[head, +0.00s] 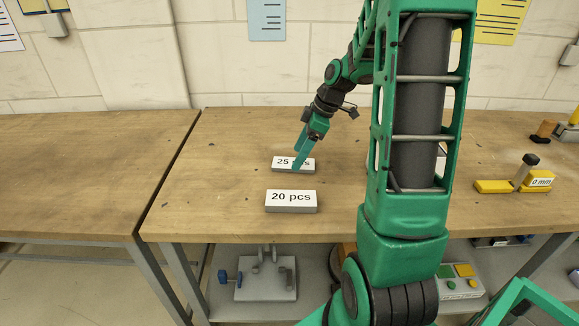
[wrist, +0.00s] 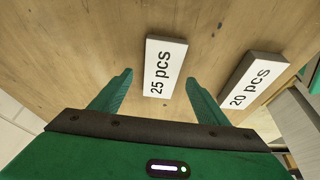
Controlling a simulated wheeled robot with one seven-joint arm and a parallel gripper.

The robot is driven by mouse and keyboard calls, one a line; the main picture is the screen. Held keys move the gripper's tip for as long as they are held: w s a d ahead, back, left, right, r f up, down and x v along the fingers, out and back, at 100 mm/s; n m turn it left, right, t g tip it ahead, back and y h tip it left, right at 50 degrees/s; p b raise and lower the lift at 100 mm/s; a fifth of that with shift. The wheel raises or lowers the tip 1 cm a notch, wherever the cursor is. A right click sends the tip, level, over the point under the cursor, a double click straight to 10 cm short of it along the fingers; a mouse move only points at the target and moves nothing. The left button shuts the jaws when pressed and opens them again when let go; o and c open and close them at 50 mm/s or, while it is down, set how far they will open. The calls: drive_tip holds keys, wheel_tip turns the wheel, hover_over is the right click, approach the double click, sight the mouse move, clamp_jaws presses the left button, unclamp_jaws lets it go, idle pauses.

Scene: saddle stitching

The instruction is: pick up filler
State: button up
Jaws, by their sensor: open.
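No object in view is marked filler. Two light grey blocks with printed white labels lie on the wooden table. The block labelled "25 pcs" (head: 281,163) is the farther one; it also shows in the wrist view (wrist: 165,66). The block labelled "20 pcs" (head: 291,202) lies nearer the front edge; in the wrist view it is at the right (wrist: 250,80). My gripper (head: 297,158) is open above the "25 pcs" block and covers part of its label in the head view. In the wrist view its fingertips (wrist: 159,75) stand on either side of that block, with gaps.
The wooden table (head: 220,150) is clear left of the blocks. A yellow part labelled "0 mm" (head: 541,182) with a dark-knobbed lever (head: 527,170) stands at the right. A grey fixture (head: 266,280) and a button box (head: 459,282) sit on the shelf below.

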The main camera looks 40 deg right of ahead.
drive_tip(key=shift+x, duration=1.15)
drive_tip(key=c, duration=1.1)
drive_tip(key=shift+r, duration=0.1)
